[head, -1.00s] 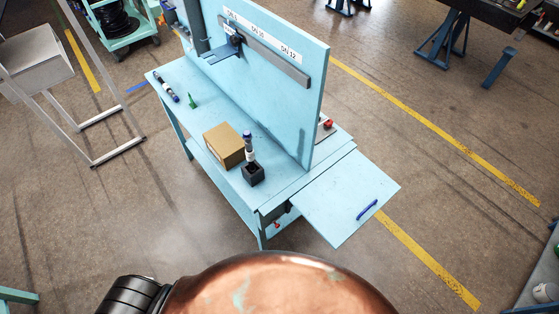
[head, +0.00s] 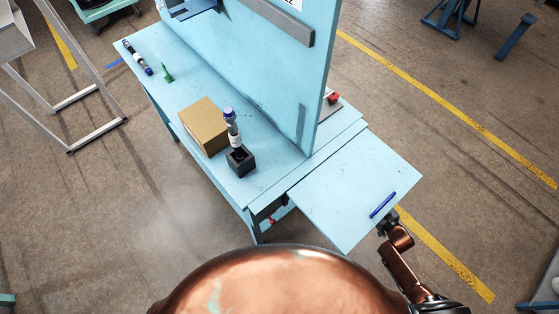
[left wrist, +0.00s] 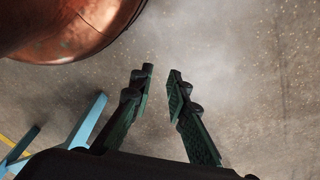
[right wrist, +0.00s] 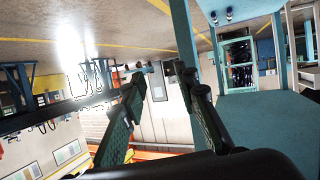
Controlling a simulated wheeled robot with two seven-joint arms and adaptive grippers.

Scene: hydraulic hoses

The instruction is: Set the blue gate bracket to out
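A light-blue flat panel (head: 345,190) juts out from the near right end of the bench, with a dark blue bar (head: 383,205) near its outer edge. A blue bracket (head: 190,8) sits on the upright board's rail at the top edge, partly cut off. I cannot tell which of these is the gate bracket. My right gripper (head: 388,222) is beside the panel's outer edge, close to the bar's lower end; contact cannot be told. In the right wrist view its fingers (right wrist: 158,80) are apart and empty. My left gripper (left wrist: 160,80) is open and empty above bare floor.
The bench (head: 160,62) carries a cardboard box (head: 204,126), a black holder (head: 240,161) with an upright blue-capped bottle, a green item (head: 167,73) and a blue-capped tube (head: 137,57). The upright board (head: 275,75) stands along it. Floor right of the panel looks clear.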

